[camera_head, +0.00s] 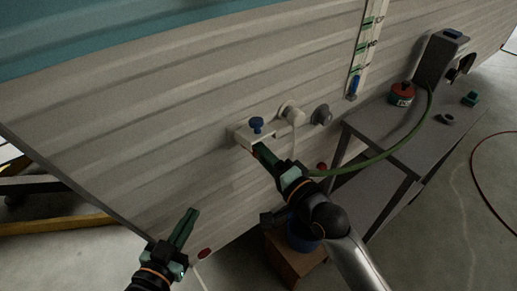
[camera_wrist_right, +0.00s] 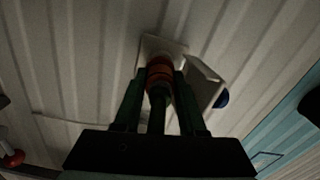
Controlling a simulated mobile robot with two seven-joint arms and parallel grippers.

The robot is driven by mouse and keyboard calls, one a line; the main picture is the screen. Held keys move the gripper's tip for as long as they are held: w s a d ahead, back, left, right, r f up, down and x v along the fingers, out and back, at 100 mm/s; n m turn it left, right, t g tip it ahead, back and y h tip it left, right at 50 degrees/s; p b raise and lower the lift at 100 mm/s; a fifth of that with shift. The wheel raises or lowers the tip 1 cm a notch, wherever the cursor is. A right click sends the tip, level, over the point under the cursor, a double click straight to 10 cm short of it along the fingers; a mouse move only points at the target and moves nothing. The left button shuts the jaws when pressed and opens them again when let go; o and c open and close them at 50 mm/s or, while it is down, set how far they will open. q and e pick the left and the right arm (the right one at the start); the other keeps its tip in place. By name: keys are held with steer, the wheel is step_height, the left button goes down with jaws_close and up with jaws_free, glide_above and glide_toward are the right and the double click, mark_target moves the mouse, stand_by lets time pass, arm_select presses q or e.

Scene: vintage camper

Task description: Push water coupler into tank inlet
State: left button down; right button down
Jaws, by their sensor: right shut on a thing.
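My right gripper (camera_wrist_right: 160,75) is shut on the water coupler (camera_wrist_right: 158,70), an orange-red and dark cylinder with a green hose behind it. The coupler's front end is at the pale square tank inlet (camera_wrist_right: 160,45) on the camper wall, beside an open white flap (camera_wrist_right: 202,85). I cannot tell how deep it sits; the coupler hides the inlet's opening. In the head view, my right gripper (camera_head: 262,152) is just below the white inlet fitting (camera_head: 240,134). My left gripper (camera_head: 184,226) is apart, low in front of the wall; its finger gap is unclear.
A blue knob (camera_head: 257,124), a white cap (camera_head: 292,113) and a grey fitting (camera_head: 322,114) sit near the inlet. The green hose (camera_head: 385,153) runs right to a grey table (camera_head: 420,150) carrying a red-topped can (camera_head: 402,93). A wooden box (camera_head: 285,262) stands below.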

steer(key=shift+p, duration=1.1)
stand_by(1.4)
steer(key=shift+w+a, duration=0.25)
steer(key=shift+w, duration=0.15)
stand_by(0.5)
steer(key=shift+c, duration=2)
jaws_free()
steer(key=shift+r, duration=0.1)
steer(key=p+v, duration=0.1)
steer(key=v, duration=1.1)
steer(key=shift+s+p, duration=0.2)
steer(key=shift+p, duration=0.1)
steer(key=shift+d, duration=0.1)
